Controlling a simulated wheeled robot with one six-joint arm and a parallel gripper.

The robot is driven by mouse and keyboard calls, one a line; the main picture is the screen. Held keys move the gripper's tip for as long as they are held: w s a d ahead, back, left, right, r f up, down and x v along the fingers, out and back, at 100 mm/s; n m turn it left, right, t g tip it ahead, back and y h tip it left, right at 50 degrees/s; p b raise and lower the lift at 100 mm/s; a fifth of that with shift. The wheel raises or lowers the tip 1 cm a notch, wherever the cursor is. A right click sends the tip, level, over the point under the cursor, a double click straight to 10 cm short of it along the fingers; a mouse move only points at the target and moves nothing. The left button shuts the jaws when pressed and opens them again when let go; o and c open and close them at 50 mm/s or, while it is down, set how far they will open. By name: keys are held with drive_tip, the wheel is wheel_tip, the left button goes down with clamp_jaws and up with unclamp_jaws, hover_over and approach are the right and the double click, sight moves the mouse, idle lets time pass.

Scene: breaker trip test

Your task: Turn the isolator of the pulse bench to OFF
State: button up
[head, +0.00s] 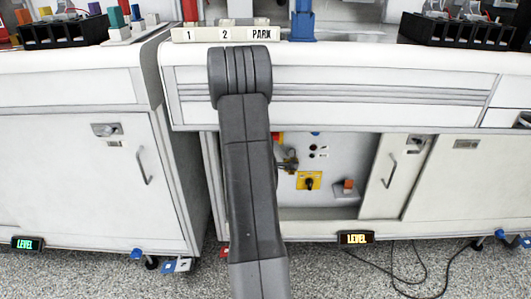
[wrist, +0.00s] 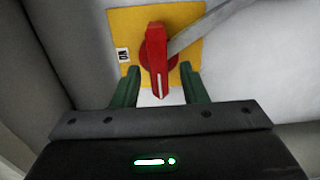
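In the wrist view the isolator's red handle (wrist: 157,60) stands on a yellow plate (wrist: 190,75), its white-marked tip pointing down the picture. A small black-and-white label (wrist: 123,55) is at the plate's left side; I cannot read it surely. My gripper (wrist: 160,70) is open, its green fingers on either side of the handle with a gap at each side. In the head view my arm hides the gripper and most of that area. A red and yellow patch (head: 277,138) shows beside the arm; I cannot tell whether it is this isolator.
A yellow plate with a black knob (head: 309,181) and an orange-red switch (head: 347,185) sit in the open bay. A sliding door (head: 388,176) is at its right. A grey bar (wrist: 213,24) crosses the wrist view's upper right. Cables (head: 405,270) lie on the floor.

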drive_tip(key=s+p, duration=0.1)
drive_tip(key=s, duration=1)
drive_tip(key=shift+s+p, duration=0.2)
drive_tip(key=shift+p, duration=0.1)
drive_tip(key=w+b, duration=0.2)
drive_tip(key=w, duration=1.2)
drive_tip(key=shift+s, duration=0.1)
